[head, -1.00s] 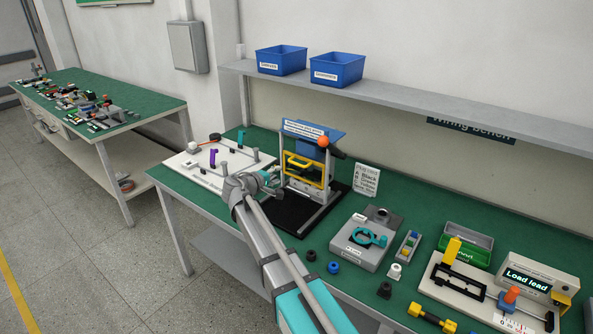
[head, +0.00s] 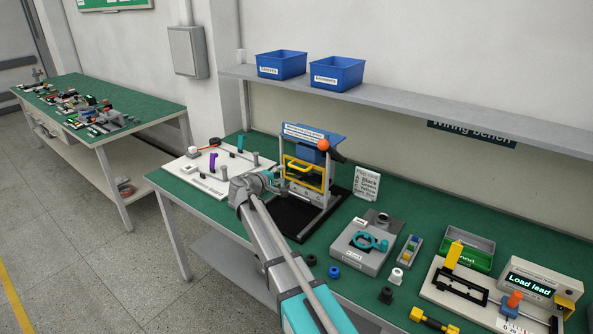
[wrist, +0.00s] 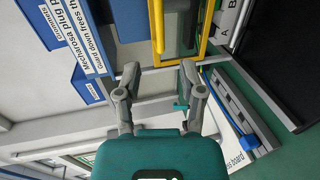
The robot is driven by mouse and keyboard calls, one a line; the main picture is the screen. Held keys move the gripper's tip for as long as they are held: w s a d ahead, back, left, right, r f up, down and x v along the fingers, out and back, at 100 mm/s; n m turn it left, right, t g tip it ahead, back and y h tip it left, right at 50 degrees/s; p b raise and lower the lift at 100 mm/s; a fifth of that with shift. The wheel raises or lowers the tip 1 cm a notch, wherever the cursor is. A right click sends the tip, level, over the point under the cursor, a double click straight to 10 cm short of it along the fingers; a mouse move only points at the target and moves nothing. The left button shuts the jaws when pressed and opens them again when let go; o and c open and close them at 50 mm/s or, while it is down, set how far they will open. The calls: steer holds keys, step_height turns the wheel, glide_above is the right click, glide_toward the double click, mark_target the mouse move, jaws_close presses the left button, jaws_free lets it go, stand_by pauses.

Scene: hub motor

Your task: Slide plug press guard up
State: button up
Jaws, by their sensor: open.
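The plug press (head: 313,130) stands on a black base on the green bench, with a blue sign on top and an orange-knobbed lever (head: 323,144). Its yellow-framed guard (head: 304,184) with a yellow handle (head: 300,165) sits low on the front, below the blue press block. My gripper (head: 275,180) is in front of the guard, at its left in the head view. In the wrist view my gripper (wrist: 159,72) is open and empty, with a yellow bar (wrist: 157,25) ahead between its fingertips and the guard frame (wrist: 206,25) to the right. Contact cannot be told.
A white board (head: 205,178) with small fixtures lies left of the press. A grey fixture (head: 361,246) with a teal part, loose coloured pieces and a card (head: 366,184) are to its right. A shelf (head: 420,108) with blue bins runs above the bench.

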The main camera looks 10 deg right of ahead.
mark_target(296, 168)
steer(key=b+x, duration=0.2)
steer(key=x, duration=0.8)
steer(key=shift+c, duration=0.2)
jaws_close()
